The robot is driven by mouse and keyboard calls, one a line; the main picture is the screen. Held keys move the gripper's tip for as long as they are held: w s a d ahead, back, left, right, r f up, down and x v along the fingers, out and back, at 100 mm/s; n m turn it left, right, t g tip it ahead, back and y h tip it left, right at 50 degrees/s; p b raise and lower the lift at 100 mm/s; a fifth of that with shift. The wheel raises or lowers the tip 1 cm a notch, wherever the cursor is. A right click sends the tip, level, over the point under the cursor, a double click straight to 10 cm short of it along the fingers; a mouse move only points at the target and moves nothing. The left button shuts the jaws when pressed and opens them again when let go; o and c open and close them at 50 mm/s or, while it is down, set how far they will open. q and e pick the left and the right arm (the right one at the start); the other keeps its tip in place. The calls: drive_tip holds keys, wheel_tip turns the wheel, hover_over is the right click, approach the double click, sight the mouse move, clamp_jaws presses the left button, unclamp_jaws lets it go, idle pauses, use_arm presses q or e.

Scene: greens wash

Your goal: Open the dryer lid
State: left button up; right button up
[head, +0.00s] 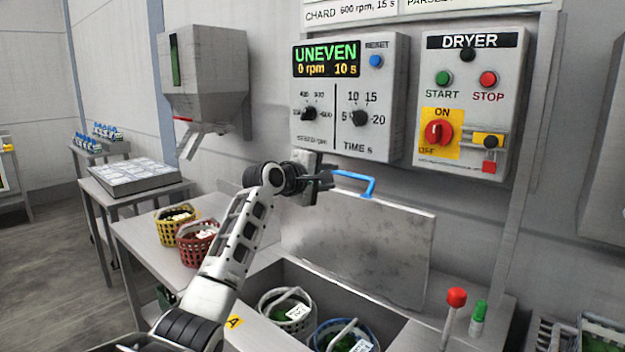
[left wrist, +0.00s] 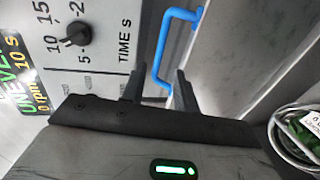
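The dryer lid (head: 360,250) is a grey metal panel standing raised, tilted back toward the wall behind the basin. Its blue handle (head: 368,187) is at the top edge and also shows in the left wrist view (left wrist: 160,55). My left gripper (head: 326,183) is at the left end of the handle. In the left wrist view its two fingers (left wrist: 158,90) are apart, with the handle's lower bend showing between them; contact cannot be told. Two baskets with greens, one grey (head: 285,312) and one blue (head: 343,338), are in the open basin. My right gripper is out of view.
The control box (head: 350,97) reads UNEVEN, 0 rpm, 10 s. A red-knobbed lever (head: 456,298) stands at the basin's right. Yellow (head: 176,228) and red (head: 196,243) baskets are on the left counter.

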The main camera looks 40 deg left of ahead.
use_arm(q)
drive_tip(key=v, duration=0.5)
drive_tip(key=shift+b, duration=0.35)
